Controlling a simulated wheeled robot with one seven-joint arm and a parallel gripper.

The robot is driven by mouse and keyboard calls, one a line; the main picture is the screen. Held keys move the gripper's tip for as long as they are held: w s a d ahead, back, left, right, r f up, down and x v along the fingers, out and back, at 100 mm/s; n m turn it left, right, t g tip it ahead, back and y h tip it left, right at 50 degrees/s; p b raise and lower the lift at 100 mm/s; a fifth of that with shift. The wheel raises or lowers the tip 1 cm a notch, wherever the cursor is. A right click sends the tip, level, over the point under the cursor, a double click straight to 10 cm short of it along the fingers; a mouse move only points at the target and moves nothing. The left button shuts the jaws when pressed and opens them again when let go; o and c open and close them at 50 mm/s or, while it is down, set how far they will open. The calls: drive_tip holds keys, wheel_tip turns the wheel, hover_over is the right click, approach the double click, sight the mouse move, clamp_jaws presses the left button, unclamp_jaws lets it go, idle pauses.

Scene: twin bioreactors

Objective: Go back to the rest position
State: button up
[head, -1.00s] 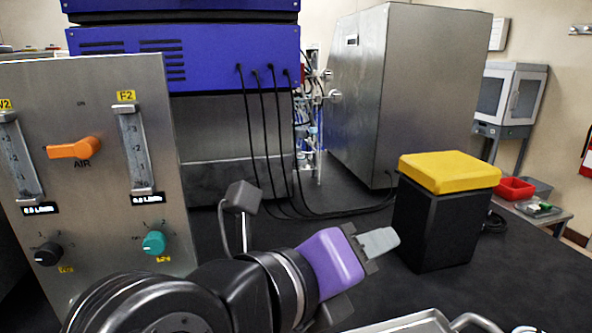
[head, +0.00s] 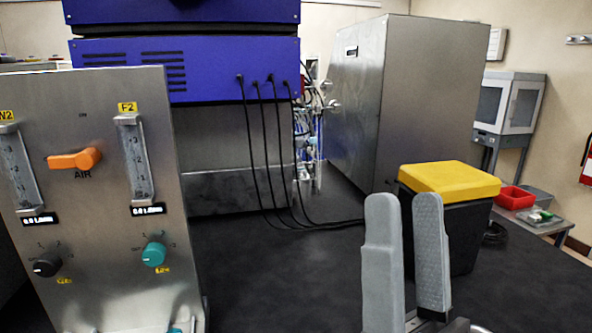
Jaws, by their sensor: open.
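My gripper (head: 404,205) is at the lower right of the head view. Its two grey fingers point up, with a clear gap between them and nothing held. It appears in front of the black box with the yellow lid (head: 450,182) and hides part of its left side. I cannot tell the exact distance between them. The rest of my arm is out of view below.
A metal panel (head: 100,215) with an orange AIR lever (head: 75,160) and knobs stands at left. Behind are a blue unit (head: 200,68) with hanging black cables and a large steel cabinet (head: 430,100). The dark benchtop (head: 285,270) is clear in the middle.

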drive_tip(key=s+d+f+n+g+y, duration=0.25)
drive_tip(key=f+n+g, duration=0.3)
drive_tip(key=f, duration=0.65)
drive_tip(key=s+d+f+n+g+y, duration=0.1)
drive_tip(key=s+f+n+g+y, duration=0.35)
drive_tip(key=f, duration=0.75)
drive_tip(key=s+d+f+m+g+h, duration=0.1)
drive_tip(key=s+d+f+g+h, duration=0.2)
drive_tip(key=s+f, duration=0.4)
drive_tip(key=s+d+f+m+g+h, duration=0.2)
drive_tip(key=s+d+f+h, duration=0.2)
drive_tip(key=s+f, duration=0.3)
drive_tip(key=shift+s+d+f+m+g+h, duration=0.3)
drive_tip(key=shift+s+d+g+h, duration=0.1)
drive_tip(key=shift+s+h, duration=0.45)
